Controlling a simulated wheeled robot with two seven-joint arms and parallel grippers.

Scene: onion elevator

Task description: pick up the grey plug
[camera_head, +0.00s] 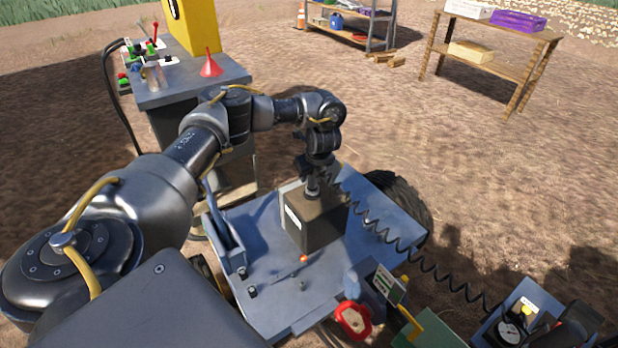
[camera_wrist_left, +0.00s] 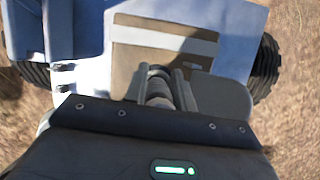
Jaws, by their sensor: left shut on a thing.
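My left gripper (camera_head: 314,172) points down over a dark box (camera_head: 318,222) with a white label, on a blue-grey machine deck. It is shut on the grey plug (camera_head: 313,188), which stands upright at the box's top. A black coiled cable (camera_head: 380,233) runs from near the plug to the lower right. In the left wrist view, the grey plug (camera_wrist_left: 157,92) shows between the fingers, in front of the box (camera_wrist_left: 165,45). I cannot tell whether the plug still touches the box. My right gripper is not clearly in view.
The blue-grey deck (camera_head: 262,270) carries a lever at left and a red handwheel (camera_head: 353,319) at front. A gauge (camera_head: 510,333) is at lower right. A wooden shelf (camera_head: 490,45) stands far back.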

